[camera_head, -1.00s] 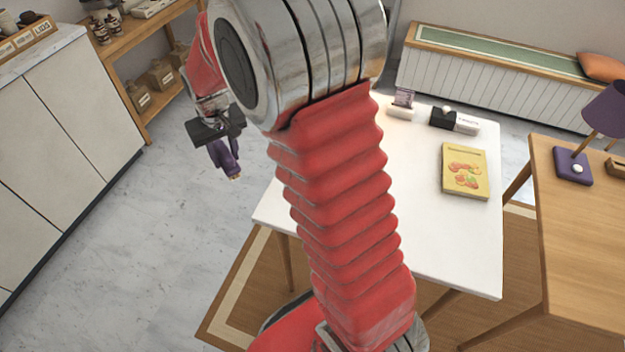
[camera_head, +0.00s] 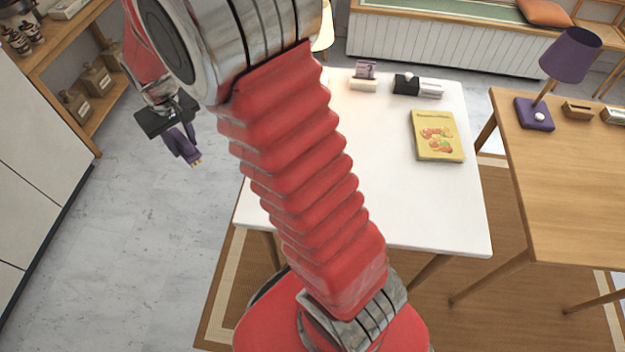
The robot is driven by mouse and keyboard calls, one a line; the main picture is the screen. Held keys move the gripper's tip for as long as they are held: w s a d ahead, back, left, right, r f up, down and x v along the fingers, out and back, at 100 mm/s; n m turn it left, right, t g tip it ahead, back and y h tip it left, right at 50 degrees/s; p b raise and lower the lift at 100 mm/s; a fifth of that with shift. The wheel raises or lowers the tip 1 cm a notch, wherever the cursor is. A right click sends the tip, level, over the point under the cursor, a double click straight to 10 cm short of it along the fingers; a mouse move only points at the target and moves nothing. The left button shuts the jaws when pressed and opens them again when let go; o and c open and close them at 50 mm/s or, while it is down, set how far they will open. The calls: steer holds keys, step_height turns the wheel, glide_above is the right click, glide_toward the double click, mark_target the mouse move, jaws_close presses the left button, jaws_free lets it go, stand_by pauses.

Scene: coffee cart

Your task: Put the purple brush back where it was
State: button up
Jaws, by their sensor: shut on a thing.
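My gripper (camera_head: 176,128) is at the left of the view, in the air over the grey marble floor. It is shut on the purple brush (camera_head: 184,147), which hangs below it, tilted, with its pale tip down and to the right. The fingertips and the upper part of the brush are partly hidden. My red arm runs across the middle and hides part of the white table's left side.
The white table (camera_head: 410,200) holds a yellow book (camera_head: 436,136), a small card holder (camera_head: 364,76) and a black box (camera_head: 407,84). A wooden table (camera_head: 560,180) with a purple lamp (camera_head: 570,54) stands right. Wooden shelves (camera_head: 60,42) and a pale cabinet (camera_head: 30,180) stand left. Floor between is clear.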

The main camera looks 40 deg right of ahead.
steer(key=s+d+f+n+y, duration=0.1)
steer(key=s+d+n, duration=0.6)
steer(key=s+d, duration=1.5)
steer(key=shift+s+d+f+n, duration=0.3)
steer(key=shift+s+d+f, duration=0.1)
steer(key=shift+s+f, duration=0.25)
steer(key=shift+w, duration=0.1)
steer(key=shift+f, duration=3)
steer(key=shift+f, duration=2.05)
steer(key=shift+f, duration=0.1)
